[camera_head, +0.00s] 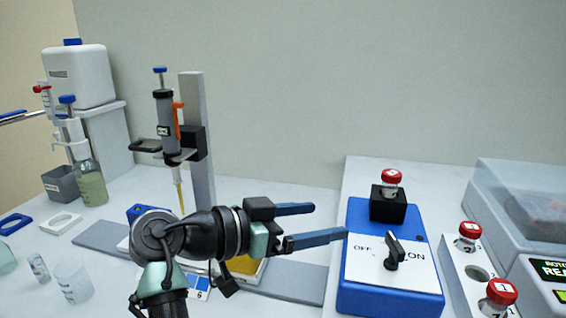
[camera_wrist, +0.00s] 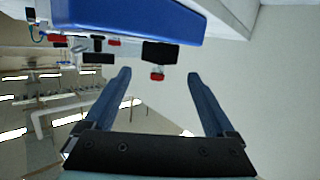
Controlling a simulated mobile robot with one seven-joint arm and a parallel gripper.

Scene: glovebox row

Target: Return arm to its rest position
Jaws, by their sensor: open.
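My gripper (camera_head: 330,221) is open and empty. It points right in the head view, with its blue fingers just left of a blue switch box (camera_head: 390,298). No contact with the box is clear. The box has a white OFF/ON plate and a black knob (camera_head: 394,250), which stands tilted between the labels. A red-capped vial (camera_head: 391,181) sits in a black block on the box's back part. In the wrist view, my gripper's fingers (camera_wrist: 158,73) are spread with nothing between them, and the blue box (camera_wrist: 130,18) appears upside down at the top.
Red-capped vials (camera_head: 469,236) stand in a grey rack on the right, beside a clear-lidded machine (camera_head: 530,210). A pipette on a stand (camera_head: 197,150) rises behind my arm. A beaker (camera_head: 73,282) and a bottle of greenish liquid (camera_head: 91,187) stand at left.

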